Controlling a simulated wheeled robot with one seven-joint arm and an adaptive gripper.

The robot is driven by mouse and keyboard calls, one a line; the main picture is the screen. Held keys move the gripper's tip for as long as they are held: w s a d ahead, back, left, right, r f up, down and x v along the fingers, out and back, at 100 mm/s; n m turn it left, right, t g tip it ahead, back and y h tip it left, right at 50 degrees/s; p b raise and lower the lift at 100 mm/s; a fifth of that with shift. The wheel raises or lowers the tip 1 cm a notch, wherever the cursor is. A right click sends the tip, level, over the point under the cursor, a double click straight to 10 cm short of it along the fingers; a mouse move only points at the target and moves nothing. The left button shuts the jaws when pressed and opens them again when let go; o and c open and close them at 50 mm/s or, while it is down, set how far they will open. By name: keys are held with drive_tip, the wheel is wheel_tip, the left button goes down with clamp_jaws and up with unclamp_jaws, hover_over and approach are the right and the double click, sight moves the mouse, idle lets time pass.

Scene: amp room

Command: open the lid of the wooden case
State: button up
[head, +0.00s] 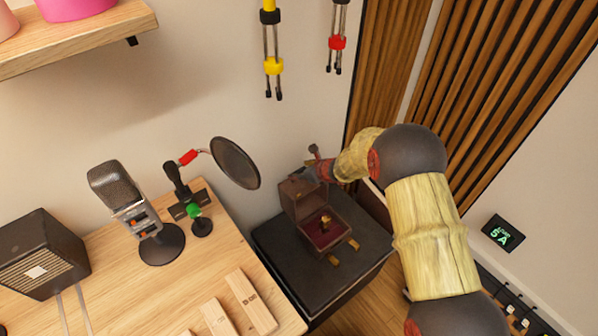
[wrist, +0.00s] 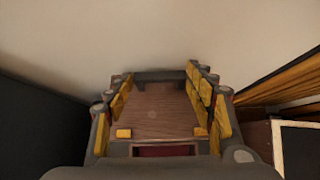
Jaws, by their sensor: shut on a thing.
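The wooden case (head: 336,236) stands on a black cabinet top (head: 282,232). Its lid (head: 294,197) is raised, standing steeply at the back, and the red lining and a small gold object (head: 325,219) show inside. My gripper (head: 316,172) is at the lid's upper part, coming from the right. In the wrist view my gripper (wrist: 160,85) has its yellow-padded fingers on both sides of the brown wooden lid (wrist: 157,113), shut on it. A strip of red lining (wrist: 163,151) shows below the lid. The exact finger contacts are hard to see.
Two gold pieces (head: 343,253) show at the case's front. To the left, a wooden desk (head: 115,290) holds a microphone (head: 120,195) and a round pop filter (head: 236,163) near the case. Cables (head: 273,50) hang on the wall above. Slatted wood panels (head: 500,110) stand to the right.

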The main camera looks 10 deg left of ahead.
drive_tip(key=shift+s+d+f, duration=0.2)
drive_tip(key=shift+s+f, duration=0.1)
drive_tip(key=shift+f, duration=0.15)
drive_tip(key=o, duration=1.7)
drive_tip(key=shift+w+r, duration=0.15)
drive_tip(key=shift+r, duration=0.15)
drive_tip(key=v, duration=1.1)
drive_tip(key=shift+s+d+r, duration=0.2)
drive_tip(key=shift+d+r, duration=0.05)
